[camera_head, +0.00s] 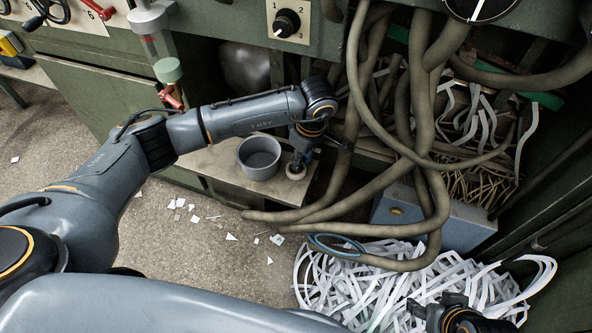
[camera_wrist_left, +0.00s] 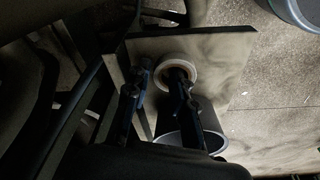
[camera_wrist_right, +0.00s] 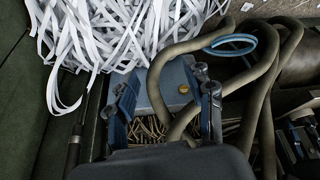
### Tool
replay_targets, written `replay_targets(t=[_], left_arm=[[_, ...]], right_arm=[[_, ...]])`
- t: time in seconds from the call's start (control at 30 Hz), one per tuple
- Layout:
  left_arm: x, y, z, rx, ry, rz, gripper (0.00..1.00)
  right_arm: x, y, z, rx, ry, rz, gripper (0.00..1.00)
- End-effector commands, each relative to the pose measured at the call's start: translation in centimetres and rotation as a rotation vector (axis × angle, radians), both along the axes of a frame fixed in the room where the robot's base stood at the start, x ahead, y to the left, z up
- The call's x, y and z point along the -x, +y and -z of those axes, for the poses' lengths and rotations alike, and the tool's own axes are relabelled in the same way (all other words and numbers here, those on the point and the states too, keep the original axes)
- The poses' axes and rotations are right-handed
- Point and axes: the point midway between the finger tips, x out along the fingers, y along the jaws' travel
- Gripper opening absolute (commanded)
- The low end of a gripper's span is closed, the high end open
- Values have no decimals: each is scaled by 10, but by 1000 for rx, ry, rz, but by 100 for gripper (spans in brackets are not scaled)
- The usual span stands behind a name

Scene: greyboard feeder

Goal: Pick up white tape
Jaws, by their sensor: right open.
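The white tape (camera_head: 295,172) is a small white roll on the bench ledge (camera_head: 225,158), right of a grey cup (camera_head: 245,158). It also shows in the left wrist view (camera_wrist_left: 191,70) as a white ring with a brown core. My left gripper (camera_head: 299,160) is directly above the roll, pointing down. In the left wrist view its fingers (camera_wrist_left: 158,75) are apart, one over the ring's hole and one outside its left edge. Whether they touch the roll I cannot tell. My right gripper (camera_wrist_right: 163,88) is open and empty, near the shredded paper strips.
Thick hoses (camera_head: 405,100) hang just right of my left gripper. A pile of white paper strips (camera_head: 345,280) lies on the floor at lower right, with a blue-grey box (camera_head: 465,228) behind it. Paper scraps (camera_head: 231,237) litter the open floor.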

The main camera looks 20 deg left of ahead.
Motion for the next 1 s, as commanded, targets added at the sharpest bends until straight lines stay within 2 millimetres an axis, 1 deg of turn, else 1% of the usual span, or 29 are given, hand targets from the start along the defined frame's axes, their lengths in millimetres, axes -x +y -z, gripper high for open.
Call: replay_targets(t=[0.07,0.23,0.27,0.3,0.37,0.77,0.9,0.97,1.0], left_arm=[[-1,0,4,1,-2,0,24],[-1,0,4,1,-3,1,24],[-1,0,4,1,-3,1,20],[-1,0,4,1,-3,1,12],[-1,0,4,1,-2,0,0],[-1,1,1,1,-3,0,0],[-1,1,-9,1,-3,-1,0],[-2,1,-17,2,-4,0,0],[-2,1,-24,2,-6,1,0]], right_arm=[[-5,2,-1,-4,-22,-2,53],[-5,2,-1,-4,-23,-2,53],[-5,2,-1,-4,-23,-2,53],[-5,2,-1,-4,-22,-2,53],[-5,2,-1,-4,-22,-2,53],[-4,1,-1,-4,-18,-2,53],[0,0,-2,1,1,-1,53],[9,-2,-1,7,40,3,53],[15,-4,0,13,67,5,53]])
